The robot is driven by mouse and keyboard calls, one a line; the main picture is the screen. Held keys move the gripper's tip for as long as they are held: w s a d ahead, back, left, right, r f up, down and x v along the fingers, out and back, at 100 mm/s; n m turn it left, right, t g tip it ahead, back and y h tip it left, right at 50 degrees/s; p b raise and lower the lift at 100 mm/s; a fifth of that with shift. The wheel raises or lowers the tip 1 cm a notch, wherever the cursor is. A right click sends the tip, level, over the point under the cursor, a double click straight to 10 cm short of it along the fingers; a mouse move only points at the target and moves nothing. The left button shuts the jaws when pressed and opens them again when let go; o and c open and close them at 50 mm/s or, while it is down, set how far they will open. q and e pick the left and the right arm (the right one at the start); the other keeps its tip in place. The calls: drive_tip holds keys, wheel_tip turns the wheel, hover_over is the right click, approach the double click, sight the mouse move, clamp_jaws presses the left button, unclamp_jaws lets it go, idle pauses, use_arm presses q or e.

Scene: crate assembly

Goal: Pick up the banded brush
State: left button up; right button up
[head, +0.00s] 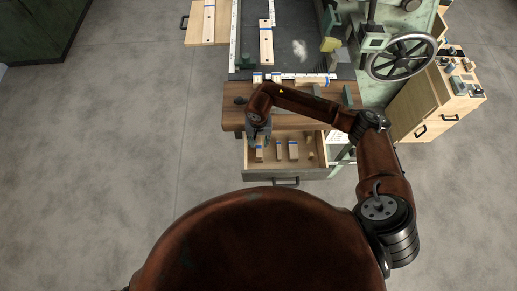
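My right gripper (258,138) is small and dark. It points down over the left part of an open drawer (285,173) at the front of the bench. A short pale wooden piece with a blue mark (260,154) lies right at its fingertips. I cannot tell whether the fingers are open, shut or touching it. Other small pale pieces, some blue-marked (293,150), lie to its right in the drawer. They are too small to tell which, if any, is the banded brush. My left gripper is not in view.
The wooden bench top (232,117) lies behind the drawer, under my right forearm. A dark work surface with a long plank (266,45) is farther back. A handwheel (400,57) and a wooden cabinet (415,105) stand at the right. The floor at left is clear.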

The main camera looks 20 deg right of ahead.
sight(259, 147)
wheel_tip(259, 147, down, 5)
drive_tip(key=shift+s+f, duration=0.1)
drive_tip(key=shift+f, duration=0.1)
clamp_jaws()
idle(0.5)
